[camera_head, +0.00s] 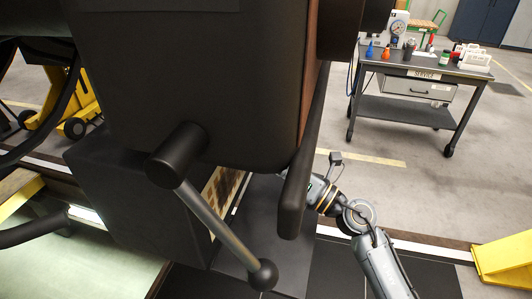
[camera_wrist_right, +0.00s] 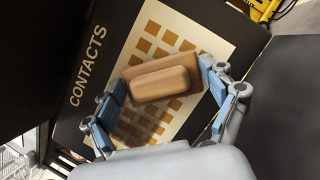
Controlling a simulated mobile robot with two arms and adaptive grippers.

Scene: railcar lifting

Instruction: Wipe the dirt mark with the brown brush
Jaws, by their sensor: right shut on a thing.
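The brown brush (camera_wrist_right: 162,82) is a block with a rounded lighter top, held between the blue-padded fingers of my right gripper (camera_wrist_right: 161,80) in the right wrist view. It is in front of a cream panel (camera_wrist_right: 208,45) with rows of orange-brown squares, beside the word CONTACTS. I cannot tell if the brush touches the panel. In the head view the panel (camera_head: 222,188) shows partly; my right gripper and the brush are hidden behind a dark bar. My left gripper is not in view.
A large dark housing (camera_head: 190,70) with a lever (camera_head: 220,225) ending in a ball fills the middle of the head view. A dark bar (camera_head: 305,170) stands close to my right wrist. A service cart (camera_head: 425,75) with bottles stands back right. Open floor lies between.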

